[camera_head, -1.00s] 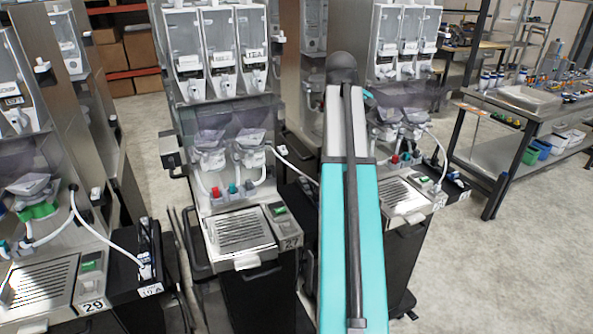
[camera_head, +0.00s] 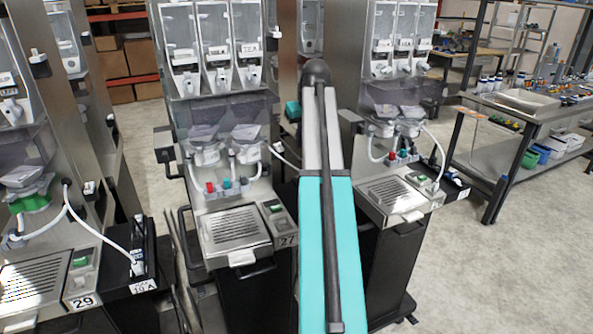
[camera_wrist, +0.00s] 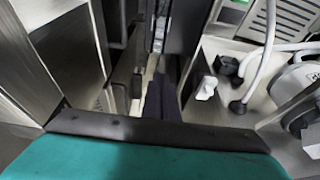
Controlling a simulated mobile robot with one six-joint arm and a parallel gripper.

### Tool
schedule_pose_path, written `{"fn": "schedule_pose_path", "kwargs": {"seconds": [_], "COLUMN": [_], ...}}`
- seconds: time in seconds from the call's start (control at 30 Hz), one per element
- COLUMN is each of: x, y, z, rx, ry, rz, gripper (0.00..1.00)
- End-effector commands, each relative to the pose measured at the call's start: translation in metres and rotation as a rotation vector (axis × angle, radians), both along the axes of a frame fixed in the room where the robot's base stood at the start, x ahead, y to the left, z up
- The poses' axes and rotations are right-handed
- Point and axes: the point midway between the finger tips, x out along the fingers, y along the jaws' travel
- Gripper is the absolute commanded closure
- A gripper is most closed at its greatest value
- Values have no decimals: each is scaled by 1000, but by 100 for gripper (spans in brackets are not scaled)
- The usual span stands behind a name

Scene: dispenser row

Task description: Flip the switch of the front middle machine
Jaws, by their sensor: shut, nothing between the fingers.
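The middle machine, labelled 27 (camera_head: 218,190), stands left of my arm in the head view. Its green rocker switch (camera_head: 277,208) is on the panel right of the slatted drip tray (camera_head: 235,226). In the wrist view, a green patch (camera_wrist: 236,4) shows at the top edge beside a slatted grille (camera_wrist: 292,18). My gripper (camera_wrist: 165,85) shows there as dark fingers, shut and empty, pointing into a dark gap left of a metal panel (camera_wrist: 215,60). A white knob (camera_wrist: 207,88) is on that panel, just right of the fingers. The head view hides the fingertips behind my arm.
A machine labelled 29 (camera_head: 82,303) stands at left and another (camera_head: 390,195) just right of my arm. White hoses (camera_head: 100,235) hang from the machines. A metal bench (camera_head: 520,115) stands at far right. The floor at right (camera_head: 500,270) is clear.

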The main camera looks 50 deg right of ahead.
Motion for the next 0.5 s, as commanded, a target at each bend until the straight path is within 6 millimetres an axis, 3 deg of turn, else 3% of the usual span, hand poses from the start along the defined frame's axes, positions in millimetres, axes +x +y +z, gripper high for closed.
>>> {"fn": "schedule_pose_path", "kwargs": {"seconds": [0.27,0.5], "x": [-1,4], "y": [-4,-6], "z": [-4,-21], "rx": [0,1], "ry": [2,3], "rz": [-4,-4], "gripper": [100,100]}}
